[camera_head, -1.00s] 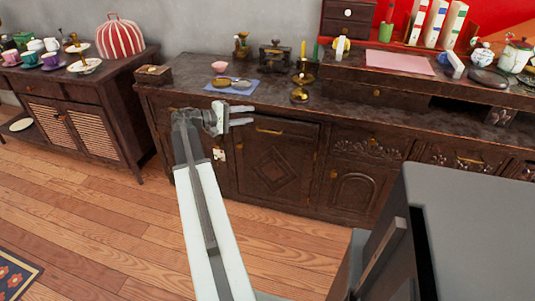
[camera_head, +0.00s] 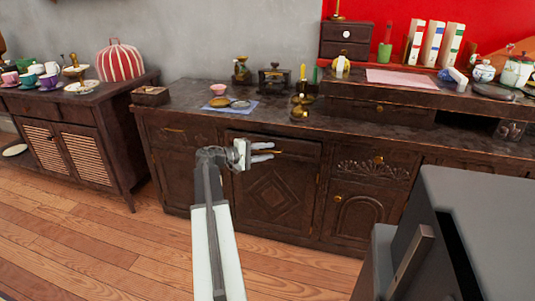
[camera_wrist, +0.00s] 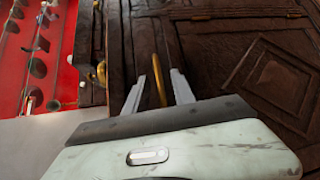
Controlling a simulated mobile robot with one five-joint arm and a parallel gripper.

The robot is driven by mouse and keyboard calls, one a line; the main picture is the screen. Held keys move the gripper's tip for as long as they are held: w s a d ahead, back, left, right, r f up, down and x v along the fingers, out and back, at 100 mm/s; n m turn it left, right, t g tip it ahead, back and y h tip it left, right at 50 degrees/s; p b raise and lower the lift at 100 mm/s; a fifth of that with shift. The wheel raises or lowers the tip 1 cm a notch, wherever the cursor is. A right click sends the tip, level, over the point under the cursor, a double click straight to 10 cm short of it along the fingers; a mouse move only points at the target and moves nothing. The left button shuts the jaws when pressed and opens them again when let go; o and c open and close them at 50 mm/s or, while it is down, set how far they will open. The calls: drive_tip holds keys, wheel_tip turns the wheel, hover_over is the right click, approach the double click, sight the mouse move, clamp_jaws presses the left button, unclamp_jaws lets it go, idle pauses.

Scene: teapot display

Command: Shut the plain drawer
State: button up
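The plain drawer (camera_head: 305,147) is the flat dark wood drawer in the middle of the long cabinet, above a door with a diamond panel. It seems to stand slightly out from the cabinet, though by how much is hard to tell. In the wrist view its brass handle (camera_wrist: 160,82) shows between my fingers. My gripper (camera_head: 264,151) is in front of the drawer and hides part of it. In the wrist view my gripper (camera_wrist: 157,92) is open, with one finger on each side of the handle. I cannot tell whether they touch.
A carved drawer (camera_head: 373,166) is to the right. A grey box-like body (camera_head: 480,220) fills the lower right. A side cabinet (camera_head: 75,145) with cups stands at left. The cabinet top holds a blue mat (camera_head: 242,115) and brass items. Wooden floor (camera_head: 100,240) is clear at lower left.

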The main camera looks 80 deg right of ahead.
drive_tip(key=shift+s+d, duration=0.2)
clamp_jaws()
drive_tip(key=shift+w, duration=0.15)
idle(1.2)
